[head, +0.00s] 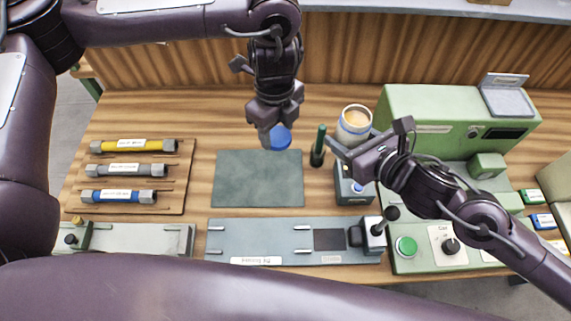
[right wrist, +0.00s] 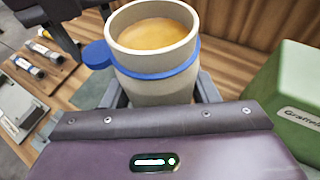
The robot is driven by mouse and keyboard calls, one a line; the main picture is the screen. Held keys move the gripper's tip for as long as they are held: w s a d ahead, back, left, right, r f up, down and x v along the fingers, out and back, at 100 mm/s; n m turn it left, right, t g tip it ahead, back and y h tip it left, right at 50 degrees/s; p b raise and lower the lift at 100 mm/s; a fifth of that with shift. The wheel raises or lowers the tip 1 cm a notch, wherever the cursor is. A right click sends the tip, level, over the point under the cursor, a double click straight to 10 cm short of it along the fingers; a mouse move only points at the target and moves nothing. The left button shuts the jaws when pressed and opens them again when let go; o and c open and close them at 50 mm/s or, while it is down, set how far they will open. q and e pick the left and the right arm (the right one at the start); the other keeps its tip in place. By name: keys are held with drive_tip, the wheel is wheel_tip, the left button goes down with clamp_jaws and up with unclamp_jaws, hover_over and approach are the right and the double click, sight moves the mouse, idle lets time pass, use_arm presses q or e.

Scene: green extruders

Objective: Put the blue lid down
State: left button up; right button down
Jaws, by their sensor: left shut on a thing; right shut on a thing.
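The blue lid (head: 280,138) is held by my left gripper (head: 270,128) over the back edge of the dark green mat (head: 258,180). Its height above the mat is hard to tell. The lid also shows at the left in the right wrist view (right wrist: 97,54). My right gripper (head: 344,148) is shut on a beige jar (head: 355,124). In the right wrist view the jar (right wrist: 155,85) is upright and open, with a blue band around it and a tan filling inside. The fingers of my right gripper sit on both sides of it.
A small grey box (head: 352,188) with a blue button is below the jar. A dark green post (head: 318,146) stands between mat and jar. A wooden rack (head: 170,205) with three coloured cylinders lies left. A green machine (head: 430,108) stands right. A grey fixture (head: 270,235) lies in front.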

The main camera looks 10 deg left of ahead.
use_arm(q)
drive_tip(key=b, duration=0.1)
hover_over(279, 179)
wheel_tip(279, 179, down, 14)
use_arm(e)
drive_tip(key=shift+f, duration=0.5)
use_arm(q)
wheel_tip(279, 179, down, 3)
drive_tip(key=shift+f+b, duration=0.2)
drive_tip(key=shift+b, duration=0.4)
use_arm(e)
drive_tip(key=shift+f, duration=0.5)
use_arm(q)
drive_tip(key=shift+f, duration=0.25)
use_arm(e)
drive_tip(key=shift+w, duration=0.1)
use_arm(q)
drive_tip(key=shift+f, duration=0.1)
use_arm(e)
drive_tip(key=shift+f, duration=0.1)
use_arm(q)
drive_tip(key=shift+f, duration=0.25)
use_arm(e)
drive_tip(key=shift+f, duration=0.15)
use_arm(q)
drive_tip(key=o, duration=1.1)
drive_tip(key=shift+c, duration=0.2)
